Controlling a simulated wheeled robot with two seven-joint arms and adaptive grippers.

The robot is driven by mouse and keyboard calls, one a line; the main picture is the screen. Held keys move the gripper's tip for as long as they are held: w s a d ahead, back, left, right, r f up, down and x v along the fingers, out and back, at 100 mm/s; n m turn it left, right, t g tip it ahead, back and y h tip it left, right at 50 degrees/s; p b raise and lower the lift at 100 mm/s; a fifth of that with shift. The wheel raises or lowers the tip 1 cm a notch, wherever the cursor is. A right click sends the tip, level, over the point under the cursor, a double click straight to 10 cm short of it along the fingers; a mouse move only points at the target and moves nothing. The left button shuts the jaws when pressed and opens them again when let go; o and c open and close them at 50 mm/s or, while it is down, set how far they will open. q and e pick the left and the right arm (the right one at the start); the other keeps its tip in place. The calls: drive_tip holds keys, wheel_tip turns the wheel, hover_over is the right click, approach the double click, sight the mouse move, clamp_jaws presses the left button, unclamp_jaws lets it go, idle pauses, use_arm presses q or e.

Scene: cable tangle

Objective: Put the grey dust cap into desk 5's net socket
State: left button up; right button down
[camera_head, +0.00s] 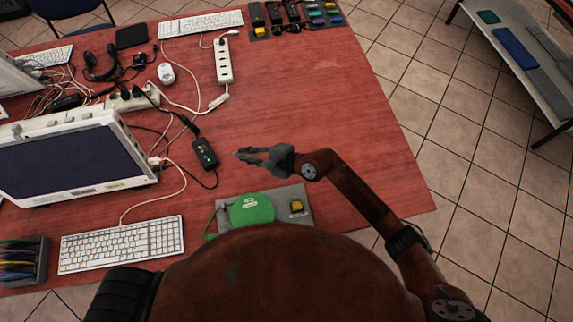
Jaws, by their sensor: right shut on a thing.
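My right gripper (241,154) reaches in from the right over the red desk, its fingers pointing left. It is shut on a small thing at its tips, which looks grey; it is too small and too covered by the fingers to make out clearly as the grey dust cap. The fingertips are right of a black box with a green light (205,152). I cannot pick out the net socket of desk 5 for certain. My left gripper is not in view.
A green disc (251,209) and a yellow block (296,206) are on a grey plate near the front. A monitor (72,160), keyboard (122,245), white power strip (224,62) and tangled cables fill the left. The desk's right part is clear.

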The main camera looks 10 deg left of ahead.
drive_tip(key=a+r, duration=0.2)
drive_tip(key=a, duration=0.2)
drive_tip(key=s+a+r+n+t+y, duration=0.1)
drive_tip(key=a+r, duration=0.1)
drive_tip(key=a, duration=0.3)
drive_tip(key=s+a+r+n+b, duration=0.1)
drive_tip(key=a+r, duration=0.1)
drive_tip(key=a, duration=0.2)
drive_tip(key=shift+s+a+r+t+y, duration=0.1)
drive_tip(key=shift+a+r+t+y, duration=0.1)
drive_tip(key=shift+r+t+y, duration=0.2)
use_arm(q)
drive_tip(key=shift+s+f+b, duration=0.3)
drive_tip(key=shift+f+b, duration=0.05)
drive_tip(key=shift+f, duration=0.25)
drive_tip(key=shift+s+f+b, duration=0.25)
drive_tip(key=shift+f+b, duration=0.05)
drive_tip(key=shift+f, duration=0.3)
use_arm(e)
drive_tip(key=s+a+r+n, duration=0.1)
drive_tip(key=s+a+r, duration=0.1)
drive_tip(key=a, duration=0.3)
drive_tip(key=s+a+r+y, duration=0.1)
drive_tip(key=s+a+r, duration=0.2)
drive_tip(key=a, duration=0.3)
drive_tip(key=shift+a+r+n, duration=0.2)
drive_tip(key=shift+r+n, duration=0.2)
